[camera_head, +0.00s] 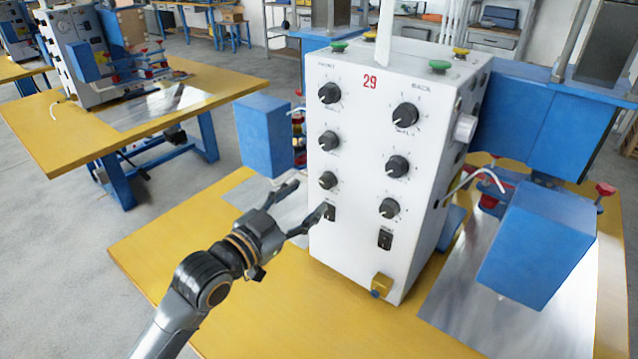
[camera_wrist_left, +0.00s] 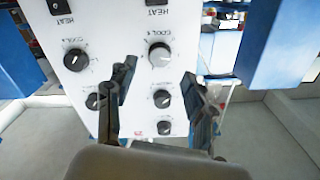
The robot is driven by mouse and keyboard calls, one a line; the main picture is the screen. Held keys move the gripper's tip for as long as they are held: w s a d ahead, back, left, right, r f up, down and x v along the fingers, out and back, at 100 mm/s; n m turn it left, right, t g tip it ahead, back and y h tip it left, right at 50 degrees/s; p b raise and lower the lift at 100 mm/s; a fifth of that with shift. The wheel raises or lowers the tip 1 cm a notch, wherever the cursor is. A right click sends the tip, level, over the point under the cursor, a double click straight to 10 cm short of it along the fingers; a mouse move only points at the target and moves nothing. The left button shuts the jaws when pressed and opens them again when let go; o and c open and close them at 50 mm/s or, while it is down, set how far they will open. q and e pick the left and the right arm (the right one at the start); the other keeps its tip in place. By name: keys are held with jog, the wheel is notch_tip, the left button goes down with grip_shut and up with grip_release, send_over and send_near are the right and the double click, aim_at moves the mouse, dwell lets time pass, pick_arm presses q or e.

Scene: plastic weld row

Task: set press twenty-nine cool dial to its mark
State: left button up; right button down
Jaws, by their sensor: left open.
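The white press box (camera_head: 350,230) marked 29 stands on the yellow table, with two columns of black dials. The lowest dial of the left column (camera_head: 328,180) is just above a black switch. In the left wrist view, which is upside down, a pale-faced dial (camera_wrist_left: 160,54) has lettering that looks like COOL beside it; a second dial (camera_wrist_left: 75,58) has similar lettering. My left gripper (camera_head: 309,198) is open, its fingers pointing at the panel's lower left. In the left wrist view its fingertips (camera_wrist_left: 160,73) flank the pale dial's column. Contact and the mark cannot be made out. My right gripper is out of view.
Blue blocks flank the box, one at left (camera_head: 264,135) and one at lower right (camera_head: 535,245). Green and yellow buttons sit on top of the box. The yellow table (camera_head: 260,310) is clear at its front. Another yellow table (camera_head: 60,140) with a machine stands behind left.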

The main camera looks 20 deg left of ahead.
aim_at(324, 184)
pick_arm(q)
jog(key=x, duration=0.4)
jog(key=shift+w+d, duration=0.2)
jog(key=shift+w, duration=0.35)
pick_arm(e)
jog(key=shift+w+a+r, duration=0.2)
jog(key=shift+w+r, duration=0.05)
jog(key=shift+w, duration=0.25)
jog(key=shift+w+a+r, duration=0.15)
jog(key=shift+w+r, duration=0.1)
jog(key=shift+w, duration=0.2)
